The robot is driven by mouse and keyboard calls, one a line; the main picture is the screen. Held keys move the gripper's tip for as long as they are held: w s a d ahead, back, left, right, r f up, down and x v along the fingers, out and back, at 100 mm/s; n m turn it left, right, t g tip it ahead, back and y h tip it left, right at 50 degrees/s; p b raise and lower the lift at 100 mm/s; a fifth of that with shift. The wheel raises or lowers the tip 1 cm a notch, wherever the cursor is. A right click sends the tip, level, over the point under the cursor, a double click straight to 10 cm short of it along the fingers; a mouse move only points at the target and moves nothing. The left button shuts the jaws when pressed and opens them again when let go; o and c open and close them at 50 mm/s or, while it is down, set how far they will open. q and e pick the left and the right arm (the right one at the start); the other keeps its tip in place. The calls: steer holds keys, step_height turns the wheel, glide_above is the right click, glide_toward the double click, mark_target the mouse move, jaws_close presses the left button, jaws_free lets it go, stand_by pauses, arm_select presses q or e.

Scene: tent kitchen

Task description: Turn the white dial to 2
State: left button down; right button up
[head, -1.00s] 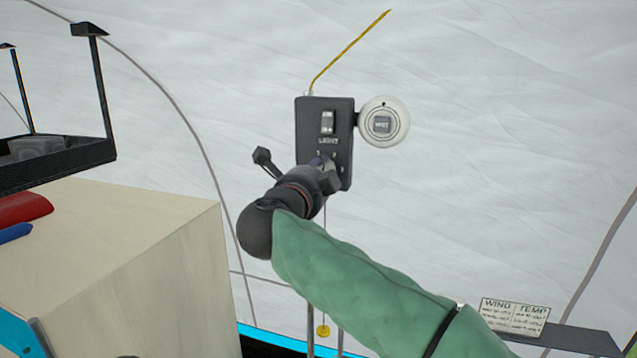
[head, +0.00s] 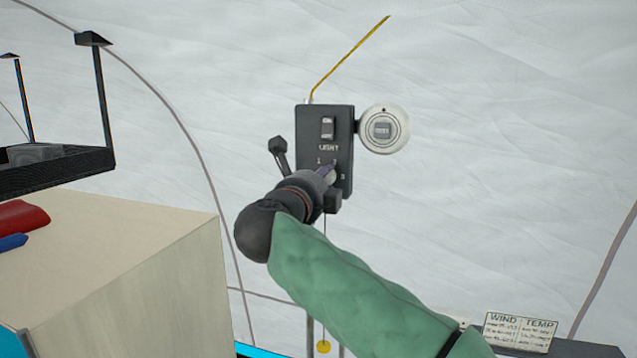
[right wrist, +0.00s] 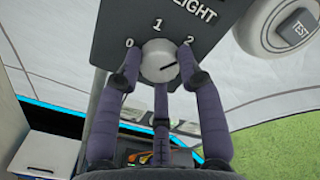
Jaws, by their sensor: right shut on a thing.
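The white dial (right wrist: 158,66) sits on the dark panel (right wrist: 120,22), which hangs on the tent wall under the word LIGHT. In the right wrist view the numbers 0, 1 and 2 are printed around it. Its dark mark points right and slightly up, below the direction of the 2. My right gripper (right wrist: 159,54) is shut on the dial, with a finger on its left and right sides and one below. In the head view the panel (head: 343,130) shows, and my right gripper (head: 327,178) covers most of the dial. My left gripper is not in view.
A round white unit with a TEST button (head: 383,130) is right of the panel. A switch (head: 327,128) is above the dial. A pale cabinet (head: 130,260) and a dark shelf (head: 60,170) are at left.

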steer(key=shift+d+f, duration=0.15)
steer(key=shift+f, duration=0.05)
steer(key=o, duration=1.1)
steer(key=shift+o, duration=0.3)
steer(key=shift+d, duration=0.3)
steer(key=v, duration=1.2)
steer(key=shift+a, duration=0.1)
